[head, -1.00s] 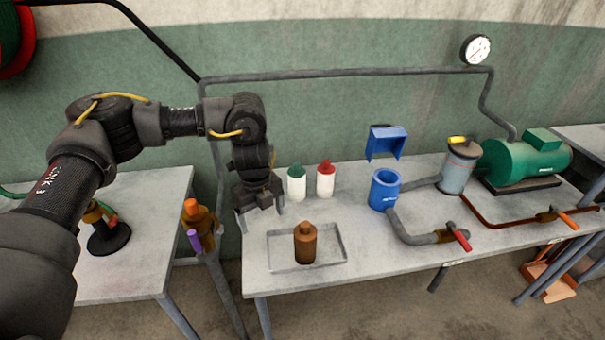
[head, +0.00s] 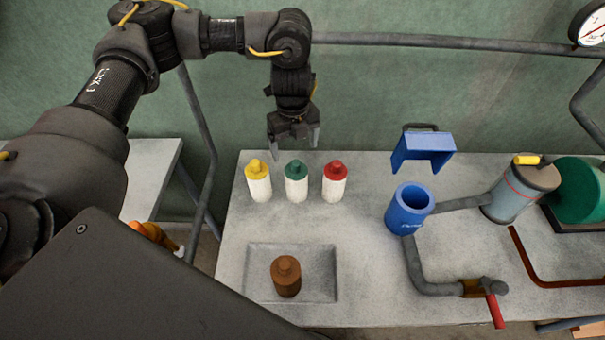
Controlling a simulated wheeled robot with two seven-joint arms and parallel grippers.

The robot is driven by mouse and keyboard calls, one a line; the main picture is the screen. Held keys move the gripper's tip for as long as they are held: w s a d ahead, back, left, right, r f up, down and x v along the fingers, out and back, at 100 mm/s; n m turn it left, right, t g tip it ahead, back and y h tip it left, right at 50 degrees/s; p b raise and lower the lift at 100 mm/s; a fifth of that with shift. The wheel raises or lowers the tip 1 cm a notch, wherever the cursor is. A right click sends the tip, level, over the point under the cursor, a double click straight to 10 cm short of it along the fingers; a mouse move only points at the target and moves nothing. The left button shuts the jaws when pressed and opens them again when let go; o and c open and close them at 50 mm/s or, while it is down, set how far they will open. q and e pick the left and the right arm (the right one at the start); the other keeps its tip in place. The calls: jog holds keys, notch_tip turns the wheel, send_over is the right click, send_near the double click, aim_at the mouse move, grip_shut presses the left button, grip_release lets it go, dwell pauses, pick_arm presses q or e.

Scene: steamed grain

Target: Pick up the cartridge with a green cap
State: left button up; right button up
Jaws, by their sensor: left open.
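The cartridge with a green cap (head: 296,183) stands upright on the table, white-bodied, between a yellow-capped cartridge (head: 258,182) on its left and a red-capped one (head: 334,182) on its right. My left gripper (head: 294,140) is open and empty. Its fingers point down, above and apart from the green-capped cartridge in the picture. My right gripper is not in view.
A shallow grey tray (head: 325,290) holds a brown bottle-shaped piece (head: 286,277) in front of the cartridges. A blue open cylinder (head: 409,210) with a raised blue cover (head: 422,149) stands to the right, with pipes and a red-handled valve (head: 494,305). The table between the tray and cartridges is clear.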

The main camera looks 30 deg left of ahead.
aim_at(296, 171)
pick_arm(q)
jog(key=shift+s+d+f, duration=0.1)
jog(key=shift+s+f, duration=0.65)
jog(key=shift+s, duration=0.1)
jog(key=shift+w+f, duration=0.35)
jog(key=shift+f, duration=0.55)
jog(key=shift+w+f, duration=0.45)
jog(key=shift+f, duration=0.2)
jog(key=shift+w+f, duration=0.4)
jog(key=shift+f, duration=0.2)
jog(key=shift+s+r, duration=0.1)
jog(key=shift+s, duration=0.25)
jog(key=shift+s+f, duration=0.15)
jog(key=shift+f, duration=0.1)
jog(key=f, duration=0.4)
jog(key=shift+w, duration=0.4)
jog(key=shift+f, duration=0.3)
jog(key=shift+s, duration=0.1)
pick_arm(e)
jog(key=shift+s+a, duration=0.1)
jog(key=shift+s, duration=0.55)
